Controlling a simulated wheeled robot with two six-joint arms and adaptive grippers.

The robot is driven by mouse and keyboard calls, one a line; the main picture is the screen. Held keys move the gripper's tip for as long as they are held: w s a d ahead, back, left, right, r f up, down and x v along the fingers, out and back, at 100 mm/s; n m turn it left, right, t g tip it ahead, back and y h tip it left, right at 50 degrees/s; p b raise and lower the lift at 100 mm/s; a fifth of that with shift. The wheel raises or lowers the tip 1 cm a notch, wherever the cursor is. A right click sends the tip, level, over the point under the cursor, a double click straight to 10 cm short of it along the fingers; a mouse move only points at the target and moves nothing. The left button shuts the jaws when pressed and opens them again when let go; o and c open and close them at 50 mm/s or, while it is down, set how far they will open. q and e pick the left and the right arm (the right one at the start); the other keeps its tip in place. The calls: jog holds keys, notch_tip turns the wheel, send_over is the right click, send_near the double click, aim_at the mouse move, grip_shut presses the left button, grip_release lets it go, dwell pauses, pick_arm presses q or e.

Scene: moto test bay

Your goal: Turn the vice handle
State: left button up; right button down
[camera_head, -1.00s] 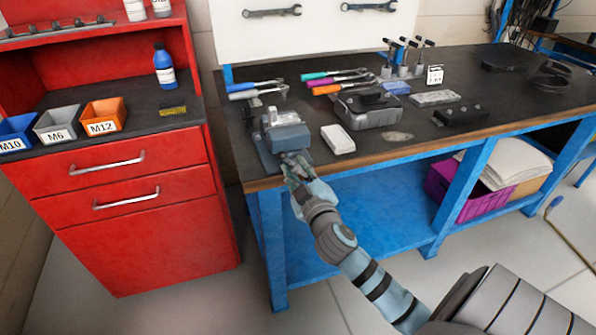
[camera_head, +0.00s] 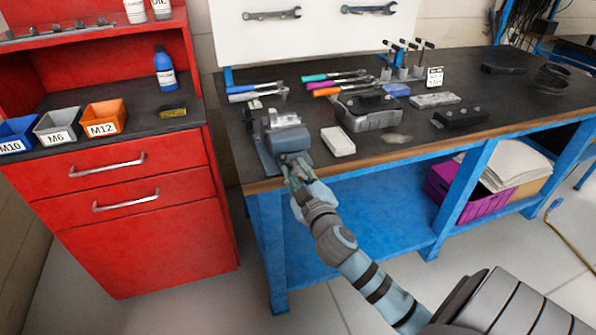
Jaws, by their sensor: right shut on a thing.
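The vice (camera_head: 286,139) is a blue-grey block with jaws, mounted at the front left corner of the workbench. My right gripper (camera_head: 296,174) is at the vice's front, just over the bench edge, with its arm coming up from the lower right. It is shut on the vice handle, which is mostly hidden by the fingers. The exact angle of the handle cannot be made out. My left gripper is out of the picture.
A red cabinet (camera_head: 140,220) with bins stands to the left, across a narrow gap.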

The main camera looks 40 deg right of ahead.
jog(key=shift+f, duration=0.3)
jog(key=c, duration=1.4)
grip_release()
jog(key=shift+o, duration=0.2)
jog(key=shift+s+a+r, duration=0.1)
jog(key=shift+r, duration=0.1)
jog(key=shift+s, duration=0.1)
jog(key=v, duration=1.2)
jog(key=shift+c, duration=0.3)
